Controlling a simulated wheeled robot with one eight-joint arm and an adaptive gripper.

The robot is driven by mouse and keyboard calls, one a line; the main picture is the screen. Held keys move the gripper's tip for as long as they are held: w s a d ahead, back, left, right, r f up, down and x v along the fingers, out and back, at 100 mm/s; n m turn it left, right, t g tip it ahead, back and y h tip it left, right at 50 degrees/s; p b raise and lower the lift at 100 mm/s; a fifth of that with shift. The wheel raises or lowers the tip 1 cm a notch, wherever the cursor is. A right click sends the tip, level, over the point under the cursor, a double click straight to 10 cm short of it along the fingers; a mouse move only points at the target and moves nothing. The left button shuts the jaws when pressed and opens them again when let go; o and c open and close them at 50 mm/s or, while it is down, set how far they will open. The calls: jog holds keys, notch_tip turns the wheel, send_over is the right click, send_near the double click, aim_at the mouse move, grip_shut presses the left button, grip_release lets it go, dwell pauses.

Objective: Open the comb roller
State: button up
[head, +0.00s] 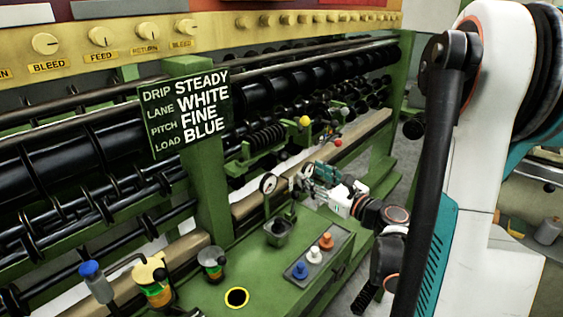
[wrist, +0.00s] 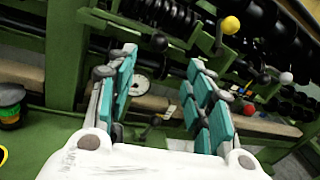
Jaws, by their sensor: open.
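My gripper (head: 316,171) is open, with teal-padded fingers, above the green bench in front of the machine. In the wrist view the gripper (wrist: 160,62) has nothing between its fingertips. No part is labelled as the comb roller. A short ribbed black roller (head: 266,138) sits on a green bracket behind the gripper. Past the gripper are a yellow ball knob (head: 304,121), a red ball knob (head: 338,143) and a pale ball knob (head: 345,111). The wrist view shows the yellow knob (wrist: 231,25), red knob (wrist: 248,109) and pale knob (wrist: 286,77) right of the fingers, apart from them.
A sign (head: 188,110) reads drip steady, lane white, pitch fine, load blue. A tray (head: 342,250) holds blue, white and orange pegs. Jars (head: 155,282), a small cup (head: 278,231) and a dial gauge (head: 268,183) crowd the bench. A beam (head: 365,130) runs along the machine.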

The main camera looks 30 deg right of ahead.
aim_at(286, 158)
jog(key=w, duration=0.4)
jog(key=w+a+b, duration=0.1)
jog(key=w, duration=0.4)
jog(key=w+a+b, duration=0.1)
jog(key=w, duration=0.3)
jog(key=shift+w+a, duration=0.1)
jog(key=shift+w, duration=0.2)
grip_shut()
